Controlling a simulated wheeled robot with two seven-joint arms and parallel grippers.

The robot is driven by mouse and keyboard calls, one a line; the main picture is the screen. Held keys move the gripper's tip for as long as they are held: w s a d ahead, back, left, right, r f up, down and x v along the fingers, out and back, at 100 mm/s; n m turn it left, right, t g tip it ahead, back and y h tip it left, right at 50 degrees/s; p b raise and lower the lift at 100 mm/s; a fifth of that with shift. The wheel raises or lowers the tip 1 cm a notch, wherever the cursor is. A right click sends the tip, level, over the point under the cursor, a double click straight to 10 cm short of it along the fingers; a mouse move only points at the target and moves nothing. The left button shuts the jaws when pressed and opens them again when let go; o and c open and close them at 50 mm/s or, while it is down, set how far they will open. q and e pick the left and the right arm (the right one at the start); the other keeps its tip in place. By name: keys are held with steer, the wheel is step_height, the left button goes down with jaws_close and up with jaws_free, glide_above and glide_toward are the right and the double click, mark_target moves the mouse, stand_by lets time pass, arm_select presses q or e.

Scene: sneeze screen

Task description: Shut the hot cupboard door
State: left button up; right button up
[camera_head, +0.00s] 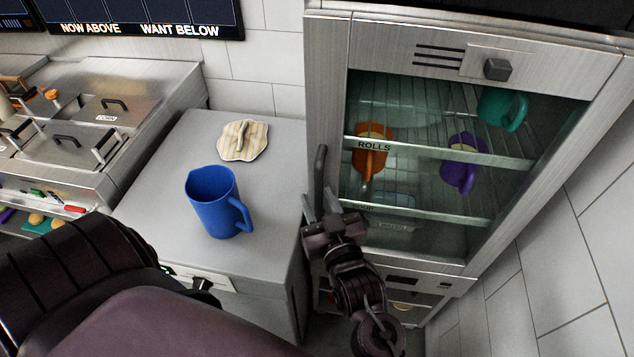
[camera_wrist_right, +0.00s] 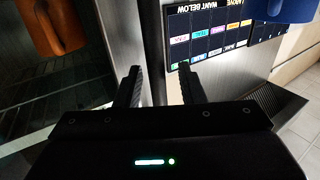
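The hot cupboard (camera_head: 328,60) is a tall steel cabinet at the right of the head view. Its glass door (camera_head: 410,150) looks flush with the front, and I see no clear gap. A dark upright handle (camera_head: 320,172) is on its left side. My right gripper (camera_head: 321,204) is at the lower part of this handle, fingers pointing up. In the right wrist view its two fingers (camera_wrist_right: 159,88) are apart, with an upright metal edge beyond them; contact with the handle is unclear. My left gripper is not visible; dark arm parts fill the lower left.
Behind the glass are orange (camera_head: 371,152), purple (camera_head: 463,165) and green (camera_head: 503,108) jugs. A blue jug (camera_head: 213,205) and a striped cloth pad (camera_head: 243,140) are on the grey counter (camera_head: 165,185) left of the cupboard. A tiled wall (camera_head: 590,210) is close on the right.

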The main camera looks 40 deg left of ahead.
steer(key=b+v, duration=0.1)
steer(key=v, duration=0.6)
steer(key=shift+s+b, duration=0.2)
steer(key=shift+b, duration=0.1)
steer(key=shift+a, duration=0.1)
